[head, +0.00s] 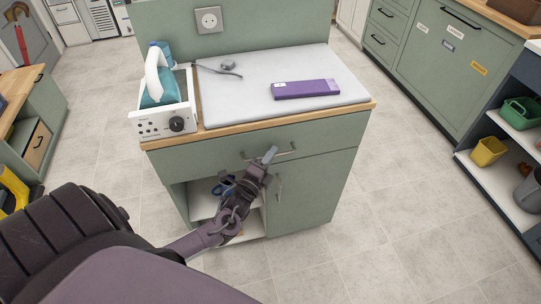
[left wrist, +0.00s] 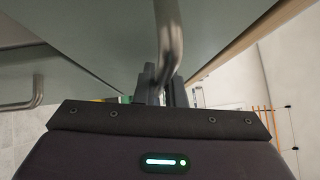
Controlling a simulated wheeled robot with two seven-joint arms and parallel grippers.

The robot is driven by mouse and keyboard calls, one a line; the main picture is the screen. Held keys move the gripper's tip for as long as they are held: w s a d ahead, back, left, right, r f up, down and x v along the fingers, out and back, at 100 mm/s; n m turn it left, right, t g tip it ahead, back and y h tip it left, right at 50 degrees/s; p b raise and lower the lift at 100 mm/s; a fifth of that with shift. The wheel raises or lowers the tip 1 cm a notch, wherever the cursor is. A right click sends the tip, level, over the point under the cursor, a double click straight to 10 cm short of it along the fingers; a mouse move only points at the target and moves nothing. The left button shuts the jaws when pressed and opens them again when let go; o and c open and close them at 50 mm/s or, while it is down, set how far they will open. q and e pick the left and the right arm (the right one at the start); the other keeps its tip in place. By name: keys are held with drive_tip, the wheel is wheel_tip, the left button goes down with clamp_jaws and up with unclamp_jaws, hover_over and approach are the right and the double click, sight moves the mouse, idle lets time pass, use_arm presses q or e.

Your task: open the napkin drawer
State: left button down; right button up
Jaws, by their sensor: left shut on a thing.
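A green cabinet has a wide top drawer (head: 328,137) under its wooden top, with a metal bar handle (head: 286,152). The drawer front looks flush with the cabinet. My left gripper (head: 268,157) reaches up from below and is shut on the left part of this handle. In the left wrist view the handle (left wrist: 168,35) runs down between the fingers of the gripper (left wrist: 161,85). The fingertips are partly hidden by the wrist housing. No napkins are in sight. My right gripper is in neither view.
Below the drawer, an open shelf (head: 203,205) is at the left and a door with a handle (head: 279,187) at the right. Tiled floor (head: 380,245) is clear at the right.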

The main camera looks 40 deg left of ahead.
use_arm(q)
drive_tip(key=shift+d, duration=0.1)
drive_tip(key=s+d+p, duration=0.6)
drive_tip(key=s+d, duration=1.2)
drive_tip(key=d, duration=0.3)
drive_tip(key=shift+p, duration=0.3)
drive_tip(key=c, duration=1.8)
unclamp_jaws()
drive_tip(key=shift+s, duration=0.1)
